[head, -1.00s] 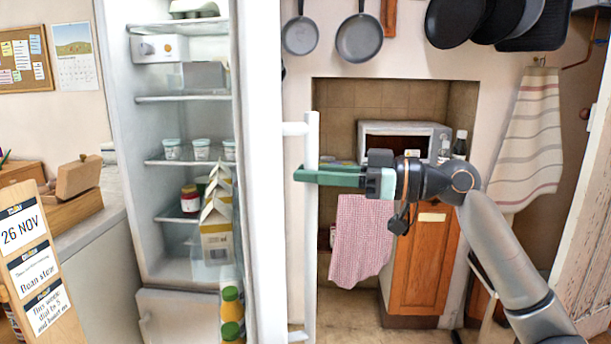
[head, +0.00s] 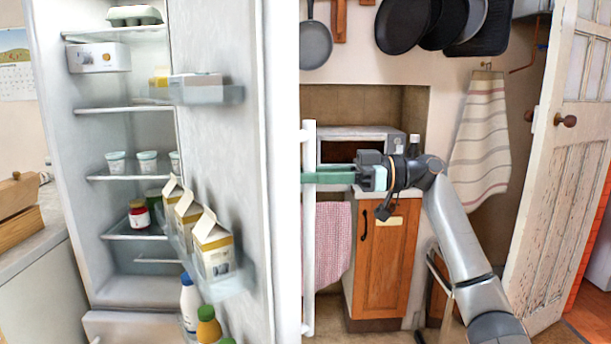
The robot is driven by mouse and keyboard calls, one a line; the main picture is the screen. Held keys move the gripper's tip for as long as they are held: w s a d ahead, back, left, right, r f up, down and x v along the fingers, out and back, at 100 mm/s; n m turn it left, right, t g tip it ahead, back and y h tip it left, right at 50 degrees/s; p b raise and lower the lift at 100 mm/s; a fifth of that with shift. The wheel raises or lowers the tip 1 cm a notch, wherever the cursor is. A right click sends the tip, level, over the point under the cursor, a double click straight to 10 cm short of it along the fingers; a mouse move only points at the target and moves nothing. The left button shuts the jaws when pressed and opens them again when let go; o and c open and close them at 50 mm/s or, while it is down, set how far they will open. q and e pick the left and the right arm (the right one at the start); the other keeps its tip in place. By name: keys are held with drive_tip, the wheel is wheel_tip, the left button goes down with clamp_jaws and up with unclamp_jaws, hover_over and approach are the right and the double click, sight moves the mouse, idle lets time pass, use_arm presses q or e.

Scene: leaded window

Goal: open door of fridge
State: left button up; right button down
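The fridge (head: 98,295) is at the left of the head view, its lit inside and shelves visible. Its white door (head: 281,200) stands open toward me, with its inner face and door shelves showing. A vertical white bar handle (head: 308,250) is on the outer side of the door. My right gripper (head: 309,176) reaches in from the right, and its green fingers are around the handle, shut on it; the far finger is partly hidden. My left gripper is not in view.
Milk cartons (head: 213,243) and bottles (head: 208,326) stand in the door shelves. A counter (head: 40,265) is left of the fridge. A wooden cabinet (head: 386,262) and an open, worn white room door (head: 545,200) are at the right.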

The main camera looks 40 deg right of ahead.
drive_tip(key=shift+w+d+r, duration=0.1)
drive_tip(key=shift+d, duration=0.35)
drive_tip(key=c, duration=0.9)
unclamp_jaws()
drive_tip(key=shift+w+a, duration=0.15)
drive_tip(key=shift+w, duration=0.05)
drive_tip(key=shift+o, duration=1.1)
drive_tip(key=shift+s, duration=0.1)
